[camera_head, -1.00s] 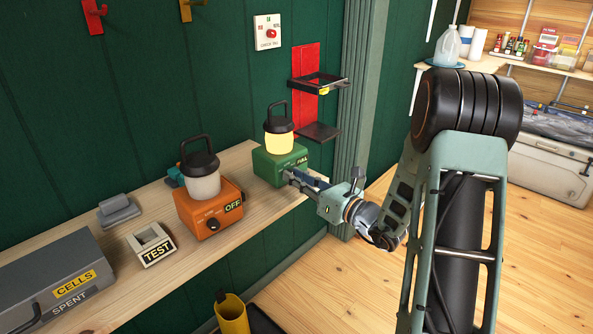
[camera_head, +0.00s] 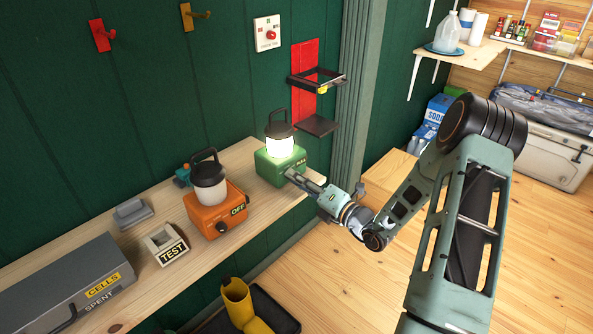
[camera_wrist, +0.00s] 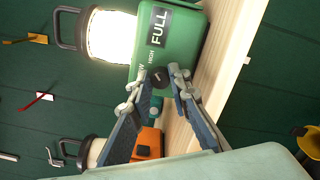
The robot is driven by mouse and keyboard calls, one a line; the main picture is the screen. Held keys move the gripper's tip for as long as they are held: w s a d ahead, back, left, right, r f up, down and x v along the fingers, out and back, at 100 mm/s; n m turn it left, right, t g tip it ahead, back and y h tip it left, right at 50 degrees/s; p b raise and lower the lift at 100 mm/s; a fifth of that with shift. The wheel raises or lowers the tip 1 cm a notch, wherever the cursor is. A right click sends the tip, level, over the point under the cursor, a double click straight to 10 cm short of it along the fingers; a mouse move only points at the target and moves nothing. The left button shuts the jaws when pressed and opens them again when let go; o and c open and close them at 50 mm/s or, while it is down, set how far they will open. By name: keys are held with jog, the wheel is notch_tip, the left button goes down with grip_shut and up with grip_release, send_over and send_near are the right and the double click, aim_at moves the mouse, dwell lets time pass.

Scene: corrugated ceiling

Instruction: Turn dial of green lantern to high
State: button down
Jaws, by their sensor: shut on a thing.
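The green lantern (camera_head: 281,163) stands at the right end of the wooden shelf, its lamp glowing bright white. In the wrist view the green lantern (camera_wrist: 184,45) carries a "FULL" label, with "HIGH" and a partly hidden marking beside its dial. My gripper (camera_head: 290,174) reaches the lantern's front face. In the wrist view my gripper (camera_wrist: 162,78) is shut on the dark dial (camera_wrist: 161,77), one finger on each side. The dial's pointer is too small to read.
An orange lantern (camera_head: 214,206) labelled "OFF" stands left of the green one. A "TEST" block (camera_head: 167,246) and a grey "CELLS SPENT" case (camera_head: 60,290) lie farther left on the shelf (camera_head: 140,277).

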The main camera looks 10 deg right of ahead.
jog(key=shift+m+p, duration=0.95)
jog(key=shift+m, duration=0.25)
jog(key=c, duration=1.8)
grip_release()
jog(key=v, duration=1.2)
jog(key=shift+a+f, duration=0.1)
